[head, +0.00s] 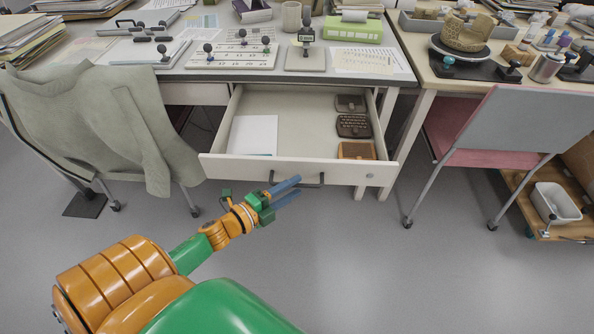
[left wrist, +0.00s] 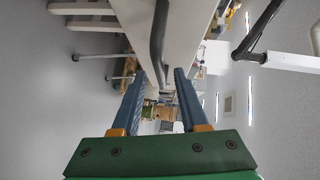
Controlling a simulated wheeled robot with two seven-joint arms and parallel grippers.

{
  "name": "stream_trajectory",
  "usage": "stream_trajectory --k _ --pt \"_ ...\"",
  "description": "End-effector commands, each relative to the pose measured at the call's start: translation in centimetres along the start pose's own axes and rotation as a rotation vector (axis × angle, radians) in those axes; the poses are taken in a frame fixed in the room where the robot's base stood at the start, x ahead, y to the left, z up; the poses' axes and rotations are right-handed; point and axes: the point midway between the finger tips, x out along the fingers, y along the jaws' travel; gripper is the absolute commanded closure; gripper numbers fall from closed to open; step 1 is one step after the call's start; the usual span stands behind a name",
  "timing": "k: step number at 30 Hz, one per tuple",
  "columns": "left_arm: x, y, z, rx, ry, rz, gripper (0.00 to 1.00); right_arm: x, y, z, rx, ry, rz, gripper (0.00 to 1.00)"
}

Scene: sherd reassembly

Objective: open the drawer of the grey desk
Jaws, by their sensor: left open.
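The drawer (head: 300,166) of the grey desk (head: 385,72) is pulled out in the head view. Inside lie white paper (head: 253,134) on the left and several small dark and brown items on the right. The drawer's dark bar handle (head: 312,184) is on its front, and a dark bar that looks like it also shows in the left wrist view (left wrist: 158,40). My left gripper (head: 290,188) is in front of the drawer, its blue fingers close to the handle; it also shows in the left wrist view (left wrist: 160,85). It is open with nothing between its fingers. My right gripper is not in view.
A chair with a grey-green jacket (head: 105,120) stands left of the drawer. A grey and pink chair (head: 510,120) stands right. Stamps, papers and a green device (head: 353,30) lie on the desktop. The floor in front is clear.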

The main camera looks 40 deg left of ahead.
Motion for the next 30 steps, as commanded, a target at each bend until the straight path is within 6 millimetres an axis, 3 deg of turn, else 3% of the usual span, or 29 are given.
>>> stream_trajectory --k 3,8,20,23,26,28,30 --pt "-2.8 0.0 -0.1 -0.001 -0.001 0.004 0.56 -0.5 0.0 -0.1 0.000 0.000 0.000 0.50" --pt "-4.9 0.0 0.0 0.000 0.000 0.002 0.56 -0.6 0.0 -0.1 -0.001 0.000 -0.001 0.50" --pt "-5.2 0.0 0.0 0.001 0.000 0.000 0.56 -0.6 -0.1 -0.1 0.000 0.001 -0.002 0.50" --pt "-5.2 0.9 0.4 -0.036 -0.026 0.019 0.56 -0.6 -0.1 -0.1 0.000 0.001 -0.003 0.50" --pt "-5.9 6.2 2.1 -0.227 -0.160 0.122 0.56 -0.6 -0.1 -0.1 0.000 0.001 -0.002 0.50" --pt "-7.5 12.6 2.9 -0.442 -0.314 0.245 0.56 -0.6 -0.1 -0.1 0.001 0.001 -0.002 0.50" --pt "-9.7 18.9 2.2 -0.648 -0.468 0.373 0.56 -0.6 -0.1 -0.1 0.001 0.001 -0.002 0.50"
